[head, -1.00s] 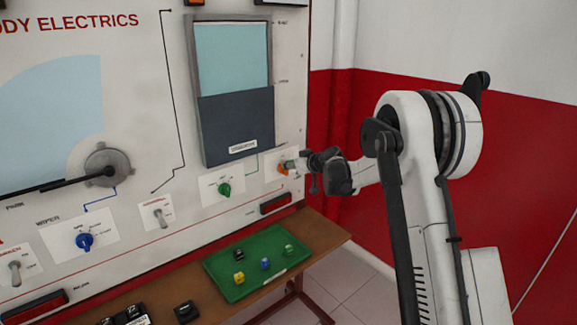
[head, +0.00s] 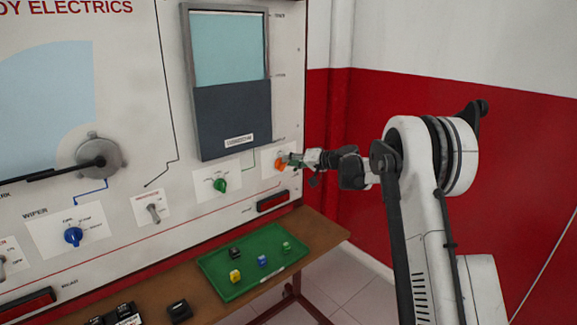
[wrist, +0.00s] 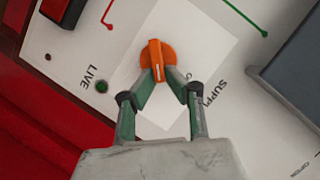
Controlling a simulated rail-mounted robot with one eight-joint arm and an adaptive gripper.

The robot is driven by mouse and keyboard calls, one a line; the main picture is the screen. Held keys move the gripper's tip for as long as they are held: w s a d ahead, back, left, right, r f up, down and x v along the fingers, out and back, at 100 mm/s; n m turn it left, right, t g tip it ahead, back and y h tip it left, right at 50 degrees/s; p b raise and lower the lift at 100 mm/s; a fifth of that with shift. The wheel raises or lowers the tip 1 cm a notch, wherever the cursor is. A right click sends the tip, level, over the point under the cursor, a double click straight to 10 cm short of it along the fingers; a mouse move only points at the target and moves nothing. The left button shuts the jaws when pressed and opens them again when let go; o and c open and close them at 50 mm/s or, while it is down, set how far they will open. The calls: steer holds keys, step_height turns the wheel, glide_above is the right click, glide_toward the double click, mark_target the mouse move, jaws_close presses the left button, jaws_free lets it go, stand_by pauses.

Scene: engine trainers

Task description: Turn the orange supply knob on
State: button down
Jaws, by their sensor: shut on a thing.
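The orange supply knob (head: 281,163) is on the lower right of the white panel. In the wrist view the knob (wrist: 157,57) is a round orange disc with a raised grip bar and a pale line, on a white label plate with partly visible "SUPPLY" lettering. My gripper (head: 291,161) reaches it from the right. In the wrist view my gripper's fingertips (wrist: 158,74) are shut on the lower end of the bar. The fingers partly cover the plate's lettering.
A green knob (head: 220,185) sits to the left, below a framed window (head: 233,122). A dark red rocker (head: 272,201) is just below the supply knob. A green tray (head: 222,289) with several small blocks lies on the brown bench (head: 322,239).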

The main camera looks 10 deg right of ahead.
steer(key=shift+w+d+f+m+t+y+b, duration=0.15)
steer(key=shift+f+m+y+b, duration=0.15)
steer(key=shift+m+y+b, duration=0.6)
steer(key=shift+s+d+f+m+t+y+b, duration=0.1)
steer(key=shift+f+m+y+b, duration=0.35)
steer(key=shift+m, duration=0.9)
steer(key=shift+w+d+f+m+t+y+b, duration=0.15)
steer(key=shift+m+y+b, duration=0.2)
steer(key=shift+m+b, duration=0.65)
steer(key=shift+a+m, duration=0.1)
steer(key=shift+m, duration=0.25)
steer(key=c, duration=1.8)
jaws_free()
steer(key=v, duration=1.2)
